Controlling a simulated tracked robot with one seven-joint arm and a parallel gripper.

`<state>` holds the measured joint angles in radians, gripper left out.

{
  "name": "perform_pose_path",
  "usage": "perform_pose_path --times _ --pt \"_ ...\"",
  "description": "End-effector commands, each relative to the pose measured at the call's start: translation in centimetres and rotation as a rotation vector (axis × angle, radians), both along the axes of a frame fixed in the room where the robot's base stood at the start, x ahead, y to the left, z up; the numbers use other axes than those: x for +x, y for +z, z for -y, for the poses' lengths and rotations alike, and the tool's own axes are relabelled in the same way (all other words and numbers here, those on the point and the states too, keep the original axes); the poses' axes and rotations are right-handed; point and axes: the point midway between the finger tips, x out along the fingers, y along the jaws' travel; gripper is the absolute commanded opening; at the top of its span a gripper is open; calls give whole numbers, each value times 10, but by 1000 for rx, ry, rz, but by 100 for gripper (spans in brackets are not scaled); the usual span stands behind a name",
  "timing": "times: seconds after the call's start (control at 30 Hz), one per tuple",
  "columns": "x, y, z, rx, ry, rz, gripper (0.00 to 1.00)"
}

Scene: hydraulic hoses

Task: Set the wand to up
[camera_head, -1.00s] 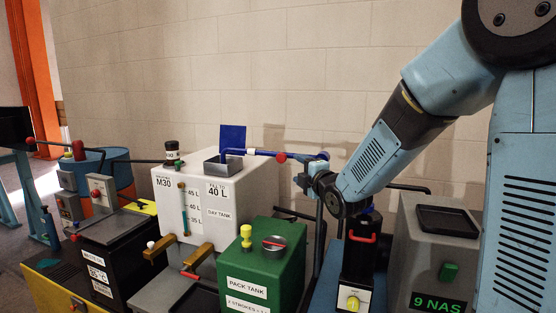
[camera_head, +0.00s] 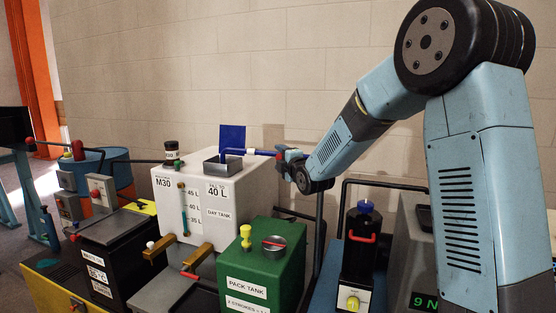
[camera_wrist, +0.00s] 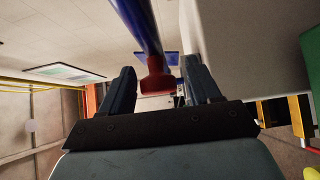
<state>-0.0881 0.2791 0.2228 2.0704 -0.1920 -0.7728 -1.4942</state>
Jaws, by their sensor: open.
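The wand, which I take to be the blue bar (camera_head: 259,152), lies about level above the white day tank, pointing right from the small grey tray (camera_head: 222,165) on top. In the wrist view the blue bar (camera_wrist: 138,25) comes down from the top and ends in a red grip (camera_wrist: 155,80). My gripper (camera_wrist: 158,88) is open, with its dark fingers on either side of the red grip; I cannot tell if they touch it. In the head view my gripper (camera_head: 284,155) is at the wand's right end and partly hides it.
The white day tank (camera_head: 234,205) stands below the wand, with a blue panel (camera_head: 232,138) behind the tray. The green pack tank (camera_head: 262,270) is in front. A black unit with a red handle (camera_head: 361,237) and a dark pipe (camera_head: 385,183) stand to the right.

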Motion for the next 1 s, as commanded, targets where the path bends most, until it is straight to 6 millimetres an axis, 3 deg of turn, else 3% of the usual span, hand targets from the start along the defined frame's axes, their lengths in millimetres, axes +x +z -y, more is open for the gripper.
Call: perform_pose_path --times 0.3,0.9,1.0 --pt "1 0 -1 0 0 0 60" --pt "1 -1 -2 0 1 -2 3" --pt "0 -2 -2 0 1 -3 0"
